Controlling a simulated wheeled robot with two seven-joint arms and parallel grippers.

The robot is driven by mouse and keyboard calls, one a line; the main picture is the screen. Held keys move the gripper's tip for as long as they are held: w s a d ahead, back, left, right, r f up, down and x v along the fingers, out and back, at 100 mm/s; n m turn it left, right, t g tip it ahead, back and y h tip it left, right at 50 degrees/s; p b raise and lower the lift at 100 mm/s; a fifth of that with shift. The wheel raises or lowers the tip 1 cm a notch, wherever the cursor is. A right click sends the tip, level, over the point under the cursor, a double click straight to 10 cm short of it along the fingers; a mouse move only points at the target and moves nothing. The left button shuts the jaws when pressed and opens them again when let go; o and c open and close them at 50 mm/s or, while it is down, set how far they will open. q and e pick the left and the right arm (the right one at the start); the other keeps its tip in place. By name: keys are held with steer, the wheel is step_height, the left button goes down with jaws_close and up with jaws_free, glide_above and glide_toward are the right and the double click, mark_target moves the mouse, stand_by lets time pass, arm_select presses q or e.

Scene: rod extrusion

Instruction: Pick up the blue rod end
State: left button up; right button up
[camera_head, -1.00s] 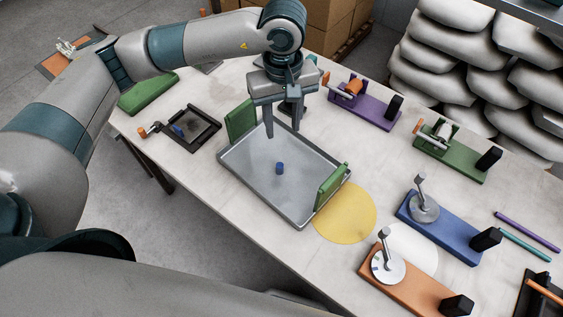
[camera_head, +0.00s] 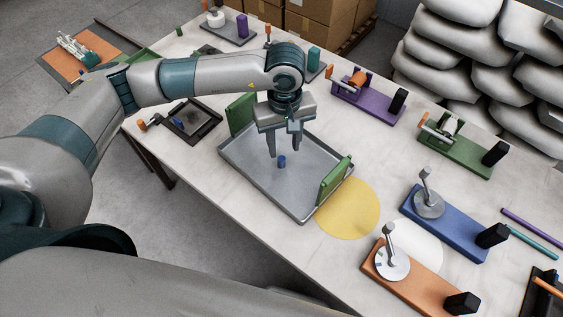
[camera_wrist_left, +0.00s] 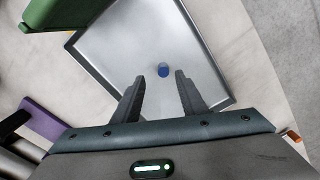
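Whether a finger touches the rod end cannot be told. My right gripper is not in view.
Green blocks stand at the tray's back left (camera_head: 241,114) and right (camera_head: 334,181) ends. A black tray (camera_head: 209,133) with an orange handle lies to the left. Purple (camera_head: 367,103), green (camera_head: 455,152), blue (camera_head: 445,222) and orange (camera_head: 412,281) fixtures stand to the right.

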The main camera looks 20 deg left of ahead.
mark_target(282, 159)
arm_select(q)
steer(key=shift+f, duration=0.6)
steer(key=f, duration=0.4)
steer(key=shift+s+a+f, duration=0.1)
steer(key=shift+s+a, duration=0.15)
steer(key=shift+w+f, duration=0.1)
steer(key=shift+f, duration=0.4)
jaws_close()
